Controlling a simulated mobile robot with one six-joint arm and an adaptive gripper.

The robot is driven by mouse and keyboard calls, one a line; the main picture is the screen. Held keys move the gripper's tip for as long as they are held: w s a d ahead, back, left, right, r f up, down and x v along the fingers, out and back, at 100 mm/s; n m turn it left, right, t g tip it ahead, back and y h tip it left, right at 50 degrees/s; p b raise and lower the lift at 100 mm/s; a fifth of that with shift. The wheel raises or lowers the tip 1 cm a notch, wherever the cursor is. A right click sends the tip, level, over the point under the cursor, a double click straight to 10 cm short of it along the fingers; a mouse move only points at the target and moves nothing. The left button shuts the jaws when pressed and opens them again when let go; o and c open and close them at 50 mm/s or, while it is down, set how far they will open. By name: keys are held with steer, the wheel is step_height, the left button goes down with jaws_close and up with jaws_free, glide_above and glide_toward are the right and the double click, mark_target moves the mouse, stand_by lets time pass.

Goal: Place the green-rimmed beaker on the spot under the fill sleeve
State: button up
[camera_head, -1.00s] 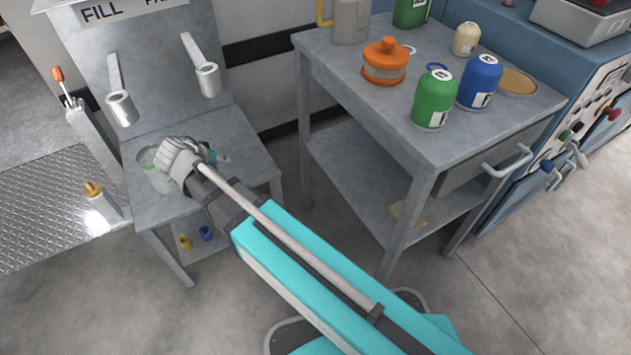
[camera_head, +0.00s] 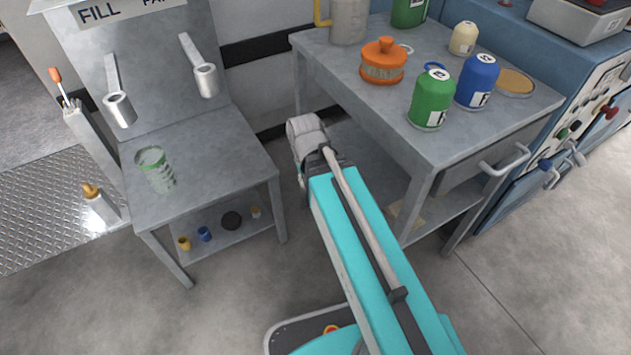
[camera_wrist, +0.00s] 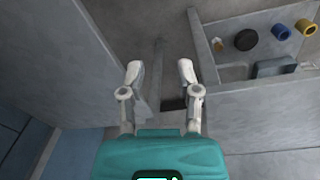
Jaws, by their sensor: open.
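The green-rimmed beaker (camera_head: 155,168), clear with a green rim, stands upright on the grey fill bench (camera_head: 222,165) at the left in the head view. It is below and a little right of the fill sleeve (camera_head: 119,109), the left of two metal sleeves under the FILL sign. Whether it is centred on a spot I cannot tell, as no mark shows. My gripper (camera_wrist: 159,72) is open and empty in the wrist view. In the head view my arm's end is right of the bench, well apart from the beaker. The beaker is not in the wrist view.
The second sleeve (camera_head: 205,80) hangs to the right. A grey cart (camera_head: 462,128) with bottles and an orange-lidded jar (camera_head: 384,62) stands close right of my arm. Small coloured parts and a black disc (camera_head: 231,221) lie on the bench's lower shelf.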

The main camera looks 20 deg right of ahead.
steer(key=shift+s+d+y, duration=0.4)
steer(key=shift+s+d, duration=0.25)
steer(key=shift+r, duration=0.1)
step_height(320, 180, up, 39)
steer(key=p, duration=3.9)
